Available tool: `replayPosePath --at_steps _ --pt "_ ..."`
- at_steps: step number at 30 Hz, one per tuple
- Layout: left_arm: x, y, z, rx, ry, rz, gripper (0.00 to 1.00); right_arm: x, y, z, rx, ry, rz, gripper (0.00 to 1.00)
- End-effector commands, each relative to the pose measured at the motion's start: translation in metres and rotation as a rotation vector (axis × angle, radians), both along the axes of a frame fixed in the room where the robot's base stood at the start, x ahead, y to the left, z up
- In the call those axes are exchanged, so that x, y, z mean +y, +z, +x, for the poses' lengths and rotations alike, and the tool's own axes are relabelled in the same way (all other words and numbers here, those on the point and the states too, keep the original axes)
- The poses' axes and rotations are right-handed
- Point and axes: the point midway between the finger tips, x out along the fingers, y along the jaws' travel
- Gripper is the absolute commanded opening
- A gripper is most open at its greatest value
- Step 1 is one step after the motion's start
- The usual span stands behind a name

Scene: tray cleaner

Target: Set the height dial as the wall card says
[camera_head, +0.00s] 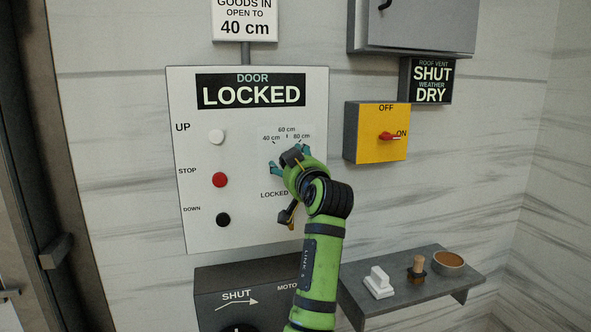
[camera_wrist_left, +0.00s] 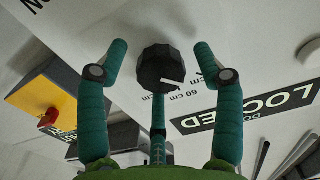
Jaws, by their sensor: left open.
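The wall card (camera_head: 245,18) reads "GOODS IN OPEN TO 40 cm". Below it, the white door panel (camera_head: 200,235) has a black display (camera_head: 251,91) reading "DOOR LOCKED". The panel's 40, 60 and 80 cm marks show above my left gripper (camera_head: 289,162), which hides the dial in the head view. In the left wrist view, the black faceted height dial (camera_wrist_left: 161,66) sits between my open left fingers (camera_wrist_left: 160,62), with gaps on both sides. Its white pointer line is toward the "cm" labels; I cannot tell exactly which one it meets. My right gripper is not in view.
The panel has a white UP button (camera_head: 217,137), red STOP button (camera_head: 220,180) and black DOWN button (camera_head: 223,220). A yellow switch box (camera_head: 377,150) is to the right. A grey shelf (camera_head: 440,288) below holds small items. A dark box (camera_head: 215,285) is under the panel.

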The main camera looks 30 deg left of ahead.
Motion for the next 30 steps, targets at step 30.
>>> replayPosePath --at_steps 30 --pt "-0.089 -0.001 -0.076 0.003 0.0 -0.004 0.68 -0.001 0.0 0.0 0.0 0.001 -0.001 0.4"
